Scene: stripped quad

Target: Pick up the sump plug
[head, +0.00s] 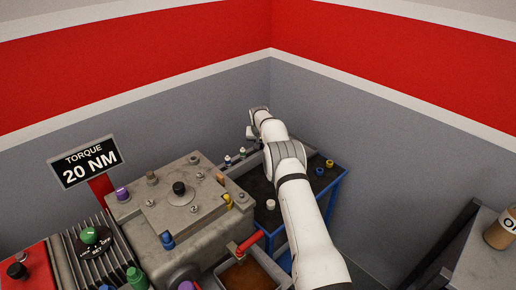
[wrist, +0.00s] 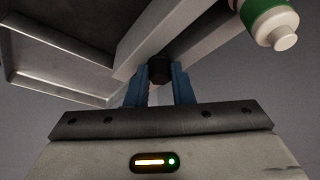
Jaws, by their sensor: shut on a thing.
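My gripper (wrist: 159,78) shows in the wrist view with its two blue fingers shut on a small dark brown, roughly round piece (wrist: 159,69). It appears to be the sump plug, but most of it is hidden between the fingers. A pale beam or ledge lies right behind and above the piece; I cannot tell whether they touch. In the head view my white arm reaches towards the back corner, over the far side of the blue-framed cart (head: 333,205). The fingers and the held piece cannot be made out there.
A grey metal block (head: 150,215) with coloured caps stands left of my arm. A tray of brown material (head: 245,275) sits in front. A grey bench (head: 490,260) stands at right.

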